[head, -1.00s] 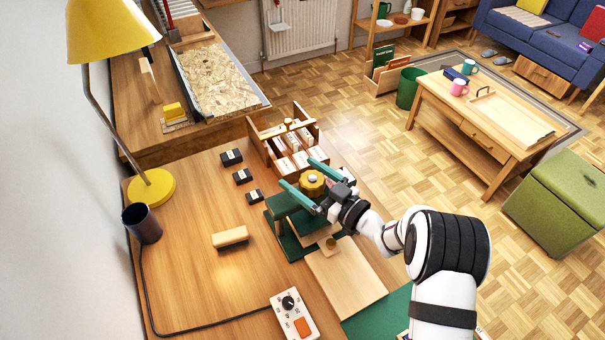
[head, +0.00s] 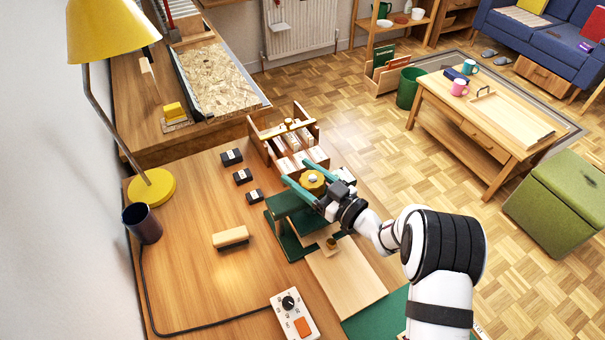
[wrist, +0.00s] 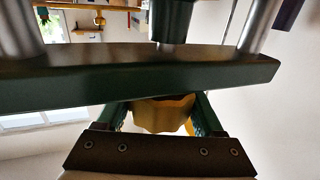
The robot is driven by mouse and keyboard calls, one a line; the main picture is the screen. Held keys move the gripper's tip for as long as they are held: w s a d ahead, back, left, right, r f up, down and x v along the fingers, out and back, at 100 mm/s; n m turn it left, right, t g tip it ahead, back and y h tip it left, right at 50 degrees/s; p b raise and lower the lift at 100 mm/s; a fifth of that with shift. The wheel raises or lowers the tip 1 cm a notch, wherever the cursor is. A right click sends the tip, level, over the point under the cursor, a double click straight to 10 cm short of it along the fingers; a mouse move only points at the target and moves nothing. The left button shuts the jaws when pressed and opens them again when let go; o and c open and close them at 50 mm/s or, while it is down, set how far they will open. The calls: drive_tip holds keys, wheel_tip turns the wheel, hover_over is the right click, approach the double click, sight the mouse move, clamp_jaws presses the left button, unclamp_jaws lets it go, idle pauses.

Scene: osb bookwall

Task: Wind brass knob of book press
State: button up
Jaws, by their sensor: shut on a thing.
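The book press (head: 283,203) is dark green and stands on the wooden bench. Its brass knob (head: 313,180) is yellow and lobed, and sits on top of the press. My gripper (head: 303,182) reaches in from the right, with its teal fingers on either side of the knob. In the wrist view the knob (wrist: 165,116) sits between the two fingers, below the green crossbar (wrist: 140,75) that hides part of it. My gripper is shut on the knob.
A wooden box of cards (head: 283,135) stands just behind the press. Small black blocks (head: 242,176) and a wooden brush-like block (head: 230,237) lie to the left. A pale board (head: 345,272) and a control box (head: 294,312) are in front. Bench between them is clear.

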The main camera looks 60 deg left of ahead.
sight(317, 173)
drive_tip(key=shift+t, duration=0.3)
drive_tip(key=m+t, duration=0.2)
drive_tip(key=t, duration=0.1)
drive_tip(key=m+t+y, duration=0.1)
drive_tip(key=t, duration=0.1)
drive_tip(key=shift+w+m, duration=0.4)
drive_tip(key=m+t, duration=0.1)
drive_tip(key=t, duration=0.1)
drive_tip(key=m+t, duration=0.1)
drive_tip(key=t, duration=0.1)
drive_tip(key=m+t, duration=0.1)
drive_tip(key=shift+w+m+t+h, duration=0.3)
drive_tip(key=shift+w+t+h, duration=0.1)
drive_tip(key=m+t+h, duration=0.1)
drive_tip(key=m+t, duration=0.1)
drive_tip(key=t, duration=0.1)
drive_tip(key=shift+w+d+m+t+h, duration=0.1)
drive_tip(key=shift+w+m+t+h, duration=0.2)
drive_tip(key=shift+w+h, duration=0.1)
drive_tip(key=shift+w+d+m+t+h, duration=0.15)
drive_tip(key=shift+w+m+t+h, duration=0.05)
drive_tip(key=shift+m+t+h, duration=0.8)
drive_tip(key=shift+w+d+m+t+h, duration=0.15)
drive_tip(key=shift+m+t+h, duration=0.6)
drive_tip(key=shift+t, duration=0.35)
drive_tip(key=shift+w, duration=0.1)
drive_tip(key=o, duration=1.4)
